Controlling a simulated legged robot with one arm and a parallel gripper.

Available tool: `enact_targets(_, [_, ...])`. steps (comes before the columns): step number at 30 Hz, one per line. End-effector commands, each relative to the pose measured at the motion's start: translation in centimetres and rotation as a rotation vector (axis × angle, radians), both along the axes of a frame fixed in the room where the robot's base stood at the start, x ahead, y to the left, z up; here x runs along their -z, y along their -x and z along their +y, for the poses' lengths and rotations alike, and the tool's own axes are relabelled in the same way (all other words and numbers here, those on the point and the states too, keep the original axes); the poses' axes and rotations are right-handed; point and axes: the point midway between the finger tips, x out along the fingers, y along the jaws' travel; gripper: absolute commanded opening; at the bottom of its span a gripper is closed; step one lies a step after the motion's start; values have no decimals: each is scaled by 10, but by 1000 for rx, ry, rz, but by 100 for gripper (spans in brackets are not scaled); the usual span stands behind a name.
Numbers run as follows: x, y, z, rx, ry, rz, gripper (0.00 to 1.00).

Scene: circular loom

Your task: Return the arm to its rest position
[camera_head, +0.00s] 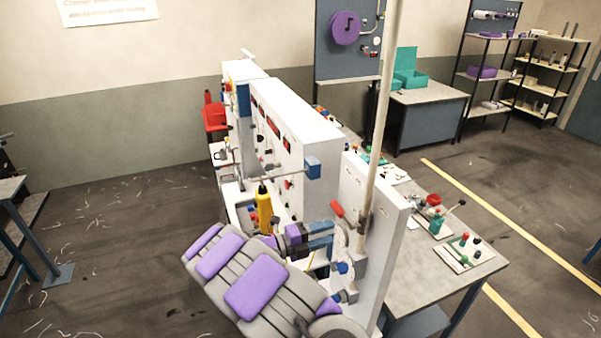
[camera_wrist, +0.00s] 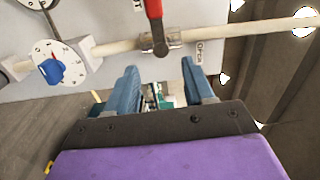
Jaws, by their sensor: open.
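My gripper (camera_wrist: 163,82) is open in the wrist view, its two blue fingers apart with nothing held between them. Beyond the fingertips is a red-handled valve (camera_wrist: 154,22) on a pale pipe, with a visible gap between it and the fingers. In the head view my arm, grey with purple pads, reaches forward from the bottom centre and is not folded back. My gripper (camera_head: 322,235) there is close to the white panel (camera_head: 378,205), partly hidden by my wrist. The red valve handle (camera_head: 342,212) also shows there, just beyond the gripper.
A dial with a blue knob (camera_wrist: 52,70) is left of the fingers in the wrist view. A tall pale pole (camera_head: 383,100) rises beside the panel. A yellow bottle-like object (camera_head: 264,208) stands left of the gripper. A workbench (camera_head: 462,282) lies right; open floor (camera_head: 120,250) lies left.

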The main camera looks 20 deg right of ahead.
Motion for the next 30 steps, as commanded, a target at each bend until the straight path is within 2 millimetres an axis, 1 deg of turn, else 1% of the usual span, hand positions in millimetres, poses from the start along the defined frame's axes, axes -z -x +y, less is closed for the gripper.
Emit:
enact_targets(5, [0, 5, -3, 17, -9, -33, 52])
enact_targets(8, [-2, 21, -13, 67, -33, -129, 52])
enact_targets(11, [-2, 48, -26, 153, -73, -290, 52])
enact_targets(14, [-1, 81, -37, 255, -115, -480, 52])
enact_targets(15, [0, 94, -41, 298, -130, -556, 52])
enact_targets(19, [10, 135, -45, 439, -176, -800, 52])
enact_targets(21, [17, 158, -45, 521, -194, -928, 52])
enact_targets(23, [25, 176, -42, 594, -207, -1035, 52])
enact_targets(26, [40, 207, -36, 721, -221, -1212, 52])
enact_targets(27, [46, 219, -32, 774, -224, -1280, 52])
enact_targets(30, [63, 246, -21, 911, -228, -1446, 52])
